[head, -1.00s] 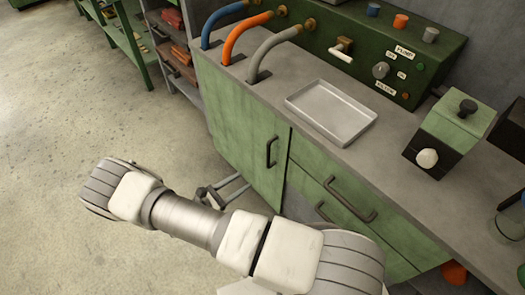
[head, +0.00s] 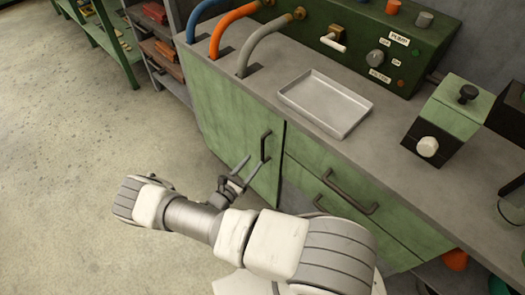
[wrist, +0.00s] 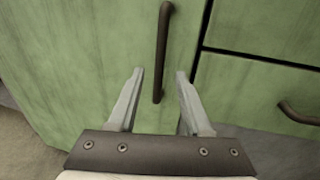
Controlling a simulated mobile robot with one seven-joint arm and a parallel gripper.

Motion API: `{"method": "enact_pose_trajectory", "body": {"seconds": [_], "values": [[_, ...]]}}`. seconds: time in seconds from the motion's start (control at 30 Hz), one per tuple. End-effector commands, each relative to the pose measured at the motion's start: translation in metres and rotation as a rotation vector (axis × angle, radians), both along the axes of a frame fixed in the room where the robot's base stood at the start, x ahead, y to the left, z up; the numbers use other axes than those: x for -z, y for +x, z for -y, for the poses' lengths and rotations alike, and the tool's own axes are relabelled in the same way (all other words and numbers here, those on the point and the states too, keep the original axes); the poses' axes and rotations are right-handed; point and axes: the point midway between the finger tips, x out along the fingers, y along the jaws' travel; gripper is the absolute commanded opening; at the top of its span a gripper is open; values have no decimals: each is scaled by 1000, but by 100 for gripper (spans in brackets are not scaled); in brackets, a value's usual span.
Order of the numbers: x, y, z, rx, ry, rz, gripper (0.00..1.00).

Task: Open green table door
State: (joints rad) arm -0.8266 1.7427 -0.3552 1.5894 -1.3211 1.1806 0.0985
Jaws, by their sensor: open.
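The green door (head: 222,125) of the table is at the cabinet's left and looks shut, flush with the front. Its dark vertical handle (head: 265,145) is near the door's right edge. In the wrist view the handle (wrist: 162,50) comes down from the top, and its lower end lies between the two fingertips of my gripper (wrist: 160,75). In the head view my gripper (head: 252,168) is just at the handle's lower end. The fingers are apart, one on each side of the handle, and neither visibly touches it.
Green drawers with dark handles (head: 347,194) are right of the door. The grey worktop (head: 265,92) above holds a metal tray (head: 325,102) and a green-and-black device (head: 447,120). A shelf (head: 158,48) stands at the left. The floor (head: 80,160) before the door is clear.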

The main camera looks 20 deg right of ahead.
Motion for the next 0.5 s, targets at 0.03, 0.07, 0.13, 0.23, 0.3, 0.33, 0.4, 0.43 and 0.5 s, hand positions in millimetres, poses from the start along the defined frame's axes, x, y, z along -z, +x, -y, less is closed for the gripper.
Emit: {"method": "enact_pose_trajectory", "body": {"seconds": [0.03, 0.07, 0.13, 0.23, 0.3, 0.33, 0.4, 0.43, 0.5], "values": [[0, 6, 11, 4, -2, 1, 50], [0, 9, 16, 4, -2, 1, 50], [1, 17, 27, 4, -1, 1, 50], [1, 26, 41, 3, -1, -1, 50], [1, 31, 48, 2, -1, 1, 50], [0, 33, 51, 2, -1, 1, 50], [0, 36, 56, 2, -1, 1, 50], [0, 37, 57, 2, 0, 0, 50], [0, 39, 59, 1, 0, 0, 50]]}}
